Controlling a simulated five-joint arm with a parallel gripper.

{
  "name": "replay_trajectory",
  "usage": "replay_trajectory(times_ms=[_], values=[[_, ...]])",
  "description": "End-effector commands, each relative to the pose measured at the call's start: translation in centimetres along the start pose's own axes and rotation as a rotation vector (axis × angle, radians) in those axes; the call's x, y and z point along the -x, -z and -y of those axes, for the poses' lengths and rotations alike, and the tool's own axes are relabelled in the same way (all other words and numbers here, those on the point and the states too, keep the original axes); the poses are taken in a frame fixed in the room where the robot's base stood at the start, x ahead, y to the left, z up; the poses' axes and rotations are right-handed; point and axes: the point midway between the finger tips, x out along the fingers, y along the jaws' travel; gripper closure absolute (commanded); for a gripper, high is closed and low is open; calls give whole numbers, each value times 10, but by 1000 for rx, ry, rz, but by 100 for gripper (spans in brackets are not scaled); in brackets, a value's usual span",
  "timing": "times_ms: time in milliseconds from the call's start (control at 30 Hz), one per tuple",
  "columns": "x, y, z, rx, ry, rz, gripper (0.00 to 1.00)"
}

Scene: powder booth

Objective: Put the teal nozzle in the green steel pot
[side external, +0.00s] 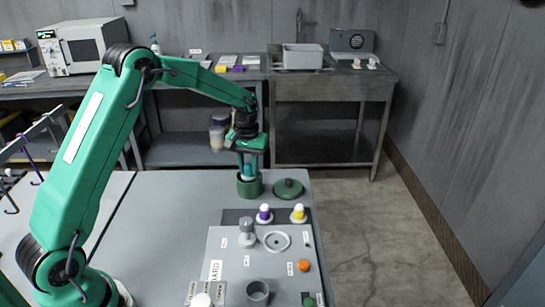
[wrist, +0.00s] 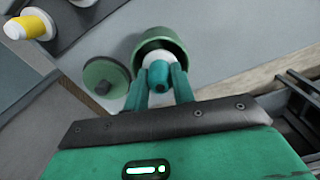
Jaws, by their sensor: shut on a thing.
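The green steel pot (side external: 249,189) stands on the grey table near its far edge, with its mouth upward; it also shows in the wrist view (wrist: 172,36). My gripper (side external: 250,168) points down right above the pot. In the wrist view, my gripper (wrist: 159,77) is shut on the teal nozzle (wrist: 158,72), one finger on each side. The nozzle's white end points toward the pot's mouth and overlaps it in that view. I cannot tell whether the white end is below the rim.
A green lid with a dark knob (side external: 288,187) lies right of the pot. A purple-and-white nozzle (side external: 264,214) and a yellow-and-white nozzle (side external: 298,213) stand in front on a dark strip. A grey board (side external: 230,265) with several parts is nearer. Back benches stand beyond the table.

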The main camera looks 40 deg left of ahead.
Motion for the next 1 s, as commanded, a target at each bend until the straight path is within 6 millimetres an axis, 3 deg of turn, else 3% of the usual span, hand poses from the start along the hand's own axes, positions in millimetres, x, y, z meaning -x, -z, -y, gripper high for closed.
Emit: replay_trajectory(times_ms=[867,900,1000], values=[[-3,0,0,0,0,0,98],[-3,0,0,0,0,0,73],[-3,0,0,0,0,0,54]])
